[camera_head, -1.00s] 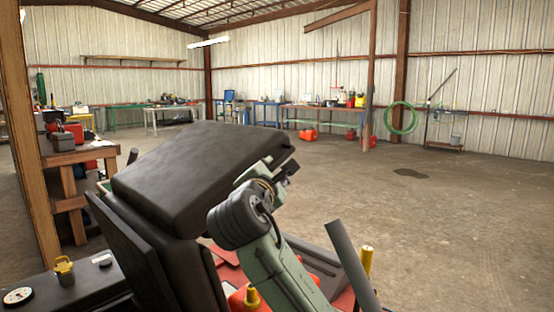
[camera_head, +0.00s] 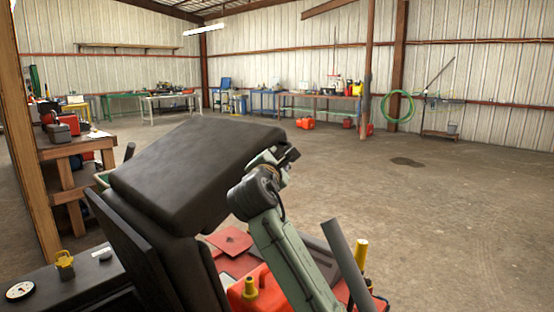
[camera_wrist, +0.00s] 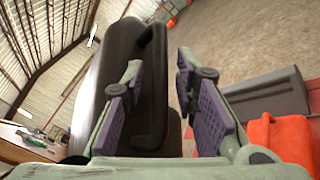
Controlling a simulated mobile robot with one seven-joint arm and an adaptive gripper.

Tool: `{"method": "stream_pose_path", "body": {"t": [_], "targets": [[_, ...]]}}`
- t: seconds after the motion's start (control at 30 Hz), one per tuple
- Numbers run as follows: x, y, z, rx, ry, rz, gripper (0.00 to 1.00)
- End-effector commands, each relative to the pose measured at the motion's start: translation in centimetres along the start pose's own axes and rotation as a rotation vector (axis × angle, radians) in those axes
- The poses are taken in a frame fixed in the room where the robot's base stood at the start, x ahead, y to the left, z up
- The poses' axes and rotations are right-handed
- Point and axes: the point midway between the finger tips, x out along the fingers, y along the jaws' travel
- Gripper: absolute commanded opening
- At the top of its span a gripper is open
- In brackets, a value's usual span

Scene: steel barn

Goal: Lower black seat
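The black seat (camera_head: 195,165) is tilted up on the left of the head view, its padded top sloping and its far right edge highest. In the wrist view, its dark side (camera_wrist: 110,55) and a black loop handle (camera_wrist: 151,85) along its edge show up close. My gripper (camera_head: 284,158) is at the seat's right edge. In the wrist view my gripper (camera_wrist: 160,65) is open, with one purple-padded finger on each side of the handle. The left finger overlaps the handle side; I cannot tell whether it touches. The seat's underside is hidden.
Below the seat are a red body, a red can (camera_head: 262,287) with a yellow cap, and a grey upright bar (camera_head: 349,265). A wooden workbench (camera_head: 75,148) stands at left, beside a wooden post (camera_head: 30,150). The concrete floor at right (camera_head: 450,220) is clear.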

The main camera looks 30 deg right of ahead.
Motion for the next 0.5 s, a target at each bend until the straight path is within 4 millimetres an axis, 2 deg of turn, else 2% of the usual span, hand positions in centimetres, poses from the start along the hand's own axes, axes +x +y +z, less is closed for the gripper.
{"method": "stream_pose_path", "body": {"t": [0.37, 0.5], "targets": [[-0.03, 0.01, 0.03, 0.0, 0.0, 0.0, 0.0], [-0.03, 0.02, 0.03, 0.0, 0.0, 0.0, 0.0]]}}
